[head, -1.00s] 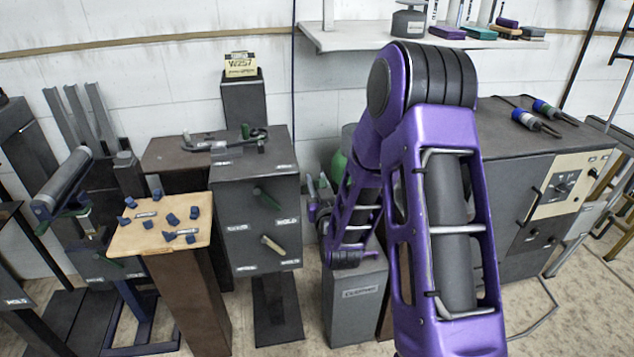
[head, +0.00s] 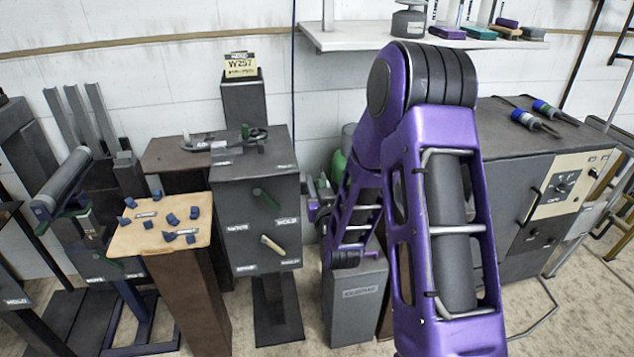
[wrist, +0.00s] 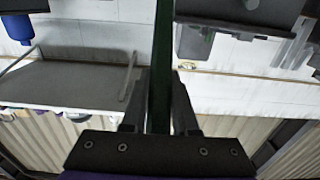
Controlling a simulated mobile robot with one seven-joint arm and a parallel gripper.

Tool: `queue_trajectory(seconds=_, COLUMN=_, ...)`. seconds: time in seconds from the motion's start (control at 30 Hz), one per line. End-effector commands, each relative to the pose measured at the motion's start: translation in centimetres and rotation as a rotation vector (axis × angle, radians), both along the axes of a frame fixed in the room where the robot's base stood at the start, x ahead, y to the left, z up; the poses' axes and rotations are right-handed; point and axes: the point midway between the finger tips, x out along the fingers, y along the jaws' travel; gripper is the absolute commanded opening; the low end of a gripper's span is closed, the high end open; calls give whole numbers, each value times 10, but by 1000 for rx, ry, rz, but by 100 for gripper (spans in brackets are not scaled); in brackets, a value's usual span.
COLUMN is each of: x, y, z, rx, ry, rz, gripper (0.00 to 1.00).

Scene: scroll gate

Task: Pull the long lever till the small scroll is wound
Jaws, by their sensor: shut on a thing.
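In the wrist view my gripper (wrist: 158,112) is shut on a long dark green bar (wrist: 161,50), which looks like the long lever. The bar runs between the two fingers and up out of the top of the picture. In the head view my purple arm covers most of the grip, and the long lever cannot be made out there. A grey roller (head: 66,178) on a blue bracket stands at the left. I cannot tell whether it is the small scroll, or how far any scroll is wound.
A dark cabinet (head: 258,215) with a short green handle (head: 266,198) and a pale handle (head: 272,245) stands left of my arm. A wooden-topped stand (head: 133,238) holds several blue pieces. A grey box (head: 357,302) is below my arm. A control cabinet (head: 510,215) stands at right.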

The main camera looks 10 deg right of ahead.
Motion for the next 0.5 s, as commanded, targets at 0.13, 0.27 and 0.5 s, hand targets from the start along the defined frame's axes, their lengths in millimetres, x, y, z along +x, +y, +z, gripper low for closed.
queue_trajectory(seconds=0.13, x=1, y=0, z=1, rx=0, ry=1, rz=0, gripper=0)
queue_trajectory(seconds=0.27, x=2, y=0, z=2, rx=0, ry=5, rz=0, gripper=0)
queue_trajectory(seconds=0.5, x=4, y=0, z=6, rx=0, ry=15, rz=-1, gripper=0)
